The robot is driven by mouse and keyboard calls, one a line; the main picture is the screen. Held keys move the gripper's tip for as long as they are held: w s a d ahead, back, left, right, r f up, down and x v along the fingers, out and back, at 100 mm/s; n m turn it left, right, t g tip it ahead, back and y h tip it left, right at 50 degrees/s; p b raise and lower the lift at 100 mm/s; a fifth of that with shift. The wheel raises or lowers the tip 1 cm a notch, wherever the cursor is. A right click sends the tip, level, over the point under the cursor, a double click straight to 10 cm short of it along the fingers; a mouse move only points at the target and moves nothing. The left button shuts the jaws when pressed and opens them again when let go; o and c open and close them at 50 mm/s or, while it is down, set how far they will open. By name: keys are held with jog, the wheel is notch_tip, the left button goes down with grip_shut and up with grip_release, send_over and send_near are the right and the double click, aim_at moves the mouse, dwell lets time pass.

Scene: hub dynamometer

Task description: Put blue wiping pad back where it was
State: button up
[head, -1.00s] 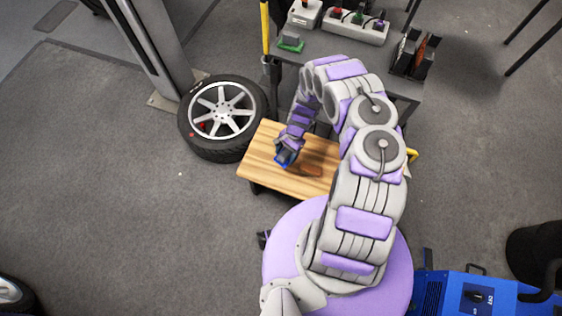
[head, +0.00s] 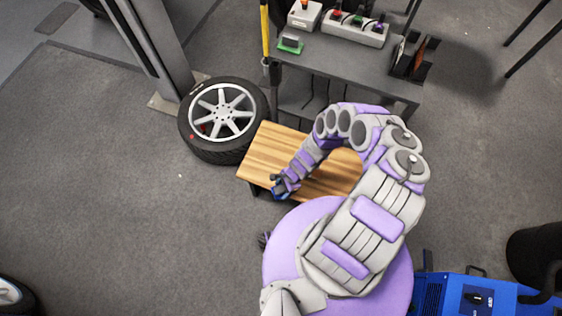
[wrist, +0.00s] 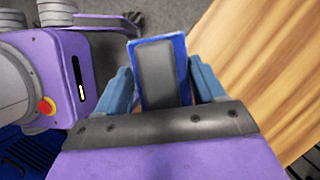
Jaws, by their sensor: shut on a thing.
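My gripper (head: 281,190) is shut on the blue wiping pad (wrist: 180,45). In the wrist view the pad shows a blue rim and a grey middle, held between the two blue-grey fingers (wrist: 162,88). In the head view the pad is small and mostly hidden by my gripper, at the near front edge of the wooden bench top (head: 262,160). I cannot tell whether the pad touches the wood. In the wrist view the wooden top (wrist: 270,70) lies to the right of the pad, with dark floor beyond the pad's left side.
A wheel with a tyre (head: 222,118) lies left of the wooden top. A grey cart (head: 345,65) behind it carries a green-topped block (head: 290,43) and a switch box (head: 355,25). A blue machine (head: 480,295) stands at lower right.

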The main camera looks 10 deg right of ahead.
jog(key=w, duration=0.2)
jog(key=w+p, duration=0.1)
jog(key=shift+w+d+f, duration=0.1)
jog(key=shift+w+d, duration=0.2)
jog(key=shift+w, duration=0.05)
jog(key=b, duration=0.5)
send_over(278, 165)
jog(key=d, duration=0.2)
jog(key=shift+w+a+f, duration=0.1)
jog(key=shift+a+f, duration=0.15)
jog(key=shift+f, duration=0.35)
jog(key=shift+w+f, duration=0.15)
jog(key=shift+f, duration=0.2)
notch_tip(278, 165, down, 3)
jog(key=shift+b, duration=0.55)
jog(key=shift+r, duration=0.15)
jog(key=o, duration=1.1)
